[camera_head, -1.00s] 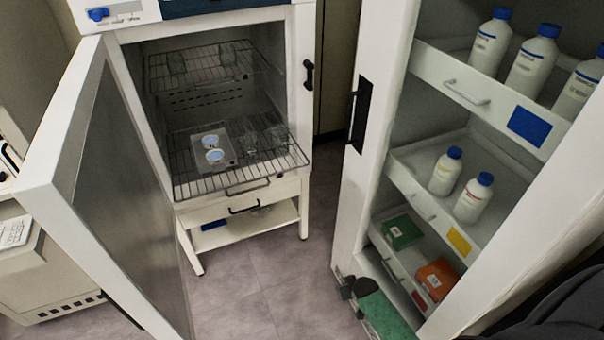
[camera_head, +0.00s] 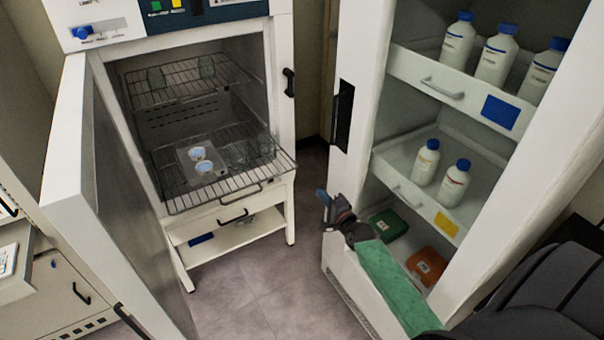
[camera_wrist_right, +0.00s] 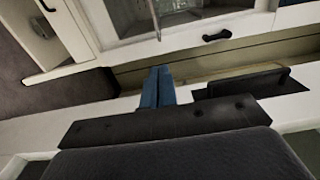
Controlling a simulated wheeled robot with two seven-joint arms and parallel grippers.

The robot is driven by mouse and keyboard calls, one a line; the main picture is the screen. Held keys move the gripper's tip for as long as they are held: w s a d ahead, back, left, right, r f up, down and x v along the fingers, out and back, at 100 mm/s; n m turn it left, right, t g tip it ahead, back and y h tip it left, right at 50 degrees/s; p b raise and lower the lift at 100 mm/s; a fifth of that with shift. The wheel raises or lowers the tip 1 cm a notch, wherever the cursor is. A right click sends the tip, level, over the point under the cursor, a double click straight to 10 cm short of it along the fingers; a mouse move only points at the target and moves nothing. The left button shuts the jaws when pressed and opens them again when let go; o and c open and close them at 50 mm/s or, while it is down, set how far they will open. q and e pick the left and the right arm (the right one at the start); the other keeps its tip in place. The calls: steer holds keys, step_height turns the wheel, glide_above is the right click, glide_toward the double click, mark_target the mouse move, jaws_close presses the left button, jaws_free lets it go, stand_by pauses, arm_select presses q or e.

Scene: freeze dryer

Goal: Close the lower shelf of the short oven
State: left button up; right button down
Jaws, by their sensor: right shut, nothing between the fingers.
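The short oven (camera_head: 283,60) stands at the left in the head view with its door (camera_head: 95,190) swung open to the left. Its lower wire shelf (camera_head: 212,192) sticks out past the front opening, with a wire handle (camera_head: 240,192) at its front edge. It carries a plate with two round blue-white dishes (camera_head: 201,160) and glassware (camera_head: 250,152). My right gripper (camera_head: 322,196) is shut and empty, to the right of the shelf and apart from it. Its blue fingers (camera_wrist_right: 157,86) lie together in the right wrist view. My left gripper is out of view.
The upper wire shelf (camera_head: 190,82) sits inside the oven. A black-handled drawer or panel (camera_head: 235,216) lies below the opening. A white cabinet (camera_head: 345,150) with bottles (camera_head: 425,162) on pulled-out shelves stands close at the right. Floor (camera_head: 265,285) between them is clear.

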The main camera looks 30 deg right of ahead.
steer(key=w, duration=0.1)
steer(key=p, duration=0.2)
glide_toward(299, 167)
steer(key=w+p, duration=0.3)
steer(key=w, duration=0.2)
steer(key=shift+w+a+f, duration=0.1)
steer(key=shift+w+a, duration=0.05)
steer(key=shift+w, duration=0.1)
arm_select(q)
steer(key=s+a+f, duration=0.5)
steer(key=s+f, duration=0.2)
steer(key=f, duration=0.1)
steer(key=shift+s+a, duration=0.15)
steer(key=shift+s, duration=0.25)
arm_select(e)
steer(key=shift+w+f, duration=0.15)
steer(key=shift+w, duration=0.5)
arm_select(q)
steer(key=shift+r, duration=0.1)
